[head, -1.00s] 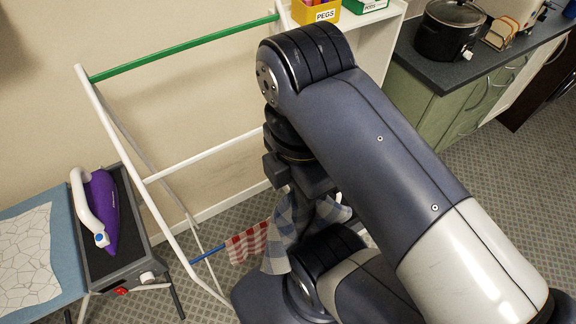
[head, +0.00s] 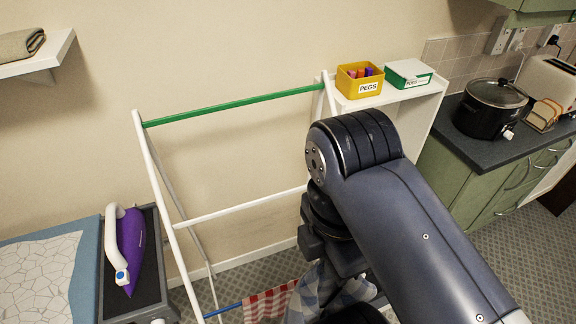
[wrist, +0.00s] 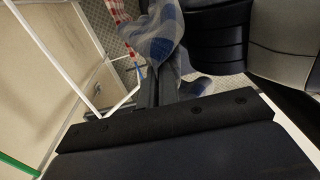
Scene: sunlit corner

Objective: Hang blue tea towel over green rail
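The blue and white checked tea towel (head: 318,290) hangs below my gripper (head: 338,258), low in front of the white airer. In the wrist view the towel (wrist: 160,40) is bunched at the tips of my gripper's dark fingers (wrist: 158,88), which are close together on it. Part of the towel is hidden by my arm. The green rail (head: 235,104) is the bare top bar of the airer, well above and left of my gripper. Its end also shows at the lower left of the wrist view (wrist: 18,166).
A red checked cloth (head: 268,303) hangs on the low blue rail (head: 224,309) beside the towel. A purple iron (head: 130,250) stands left. A yellow peg box (head: 359,82) and a green-and-white box (head: 409,75) sit on the white shelf (head: 395,97) by the rail's right end.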

